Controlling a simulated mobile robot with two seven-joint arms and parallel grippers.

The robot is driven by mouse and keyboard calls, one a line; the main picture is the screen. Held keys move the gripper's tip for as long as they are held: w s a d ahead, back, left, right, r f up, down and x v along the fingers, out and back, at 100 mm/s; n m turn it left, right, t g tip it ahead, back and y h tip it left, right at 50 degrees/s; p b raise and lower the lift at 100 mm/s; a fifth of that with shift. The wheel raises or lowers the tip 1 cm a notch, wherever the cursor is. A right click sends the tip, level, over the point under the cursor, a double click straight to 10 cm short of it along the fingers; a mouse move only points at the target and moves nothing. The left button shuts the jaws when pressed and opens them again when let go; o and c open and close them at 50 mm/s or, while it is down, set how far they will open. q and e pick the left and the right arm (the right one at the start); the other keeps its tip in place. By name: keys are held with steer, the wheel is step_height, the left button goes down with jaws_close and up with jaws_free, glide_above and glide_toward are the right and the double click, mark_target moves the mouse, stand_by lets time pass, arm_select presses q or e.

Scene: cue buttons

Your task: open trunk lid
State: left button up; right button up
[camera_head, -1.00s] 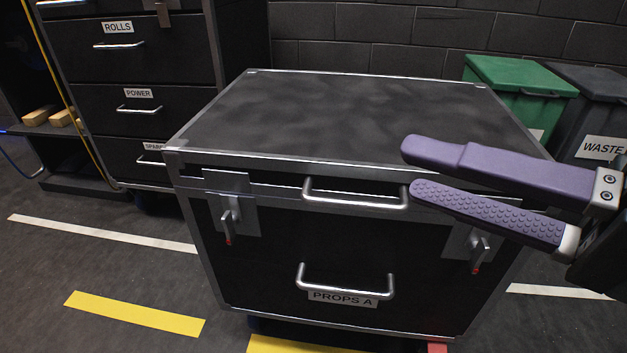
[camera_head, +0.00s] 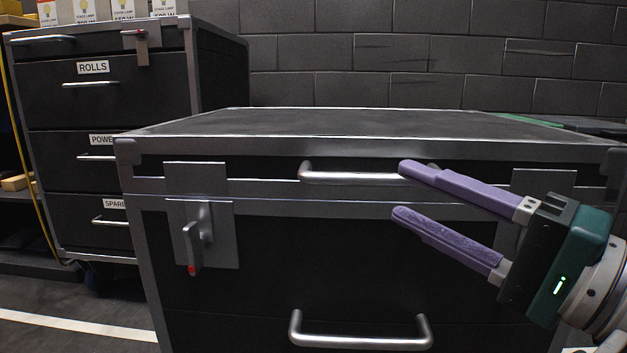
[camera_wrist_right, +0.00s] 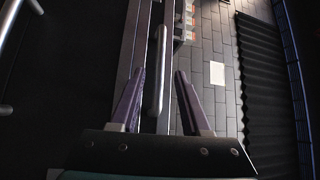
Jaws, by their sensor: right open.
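The trunk is a black case with grey metal edges, and its lid (camera_head: 330,122) is closed. The lid handle (camera_head: 345,178) is a silver bar on the lid's front edge. My right gripper (camera_head: 398,189) is open at the handle's right end, one purple finger above the other. In the right wrist view the handle bar (camera_wrist_right: 158,80) lies between the spread fingers of the gripper (camera_wrist_right: 160,73); contact cannot be told. The left latch (camera_head: 195,235) has a red-tipped lever hanging down. The right latch is mostly hidden behind my gripper. My left gripper is out of view.
A lower handle (camera_head: 360,343) is on the trunk's front. A drawer cabinet (camera_head: 100,105) stands at the left with boxes on top. A block wall (camera_head: 430,65) is behind. Green and grey bins (camera_head: 530,120) barely show behind the trunk at right.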

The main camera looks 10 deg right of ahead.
mark_target(382, 183)
steer(key=x, duration=0.5)
steer(key=shift+w+a, duration=0.25)
steer(key=shift+w, duration=0.1)
jaws_close()
stand_by(1.1)
